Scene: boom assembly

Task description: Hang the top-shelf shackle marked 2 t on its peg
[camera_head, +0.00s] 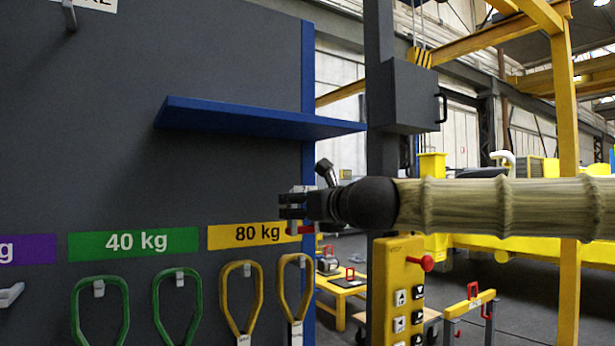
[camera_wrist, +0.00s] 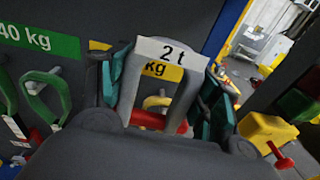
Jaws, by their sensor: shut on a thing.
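The shackle marked 2 t (camera_wrist: 172,56) is between my fingers in the wrist view, its white tag facing the camera and a red pin (camera_wrist: 147,119) below it. My gripper (camera_wrist: 163,90) is shut on it. In the head view my gripper (camera_head: 290,207) is in front of the grey board, below the blue shelf and beside the 80 kg label. The shackle is mostly hidden there, with some red (camera_head: 304,229) showing below the fingers. A metal peg (camera_head: 69,16) is at the top left, under a cut-off white sign.
The blue shelf (camera_head: 245,119) juts out above my gripper; its top is hidden. Green slings (camera_head: 100,290) and yellow slings (camera_head: 240,290) hang below the 40 kg and 80 kg labels. A grey post with a box (camera_head: 405,97) stands right of the board.

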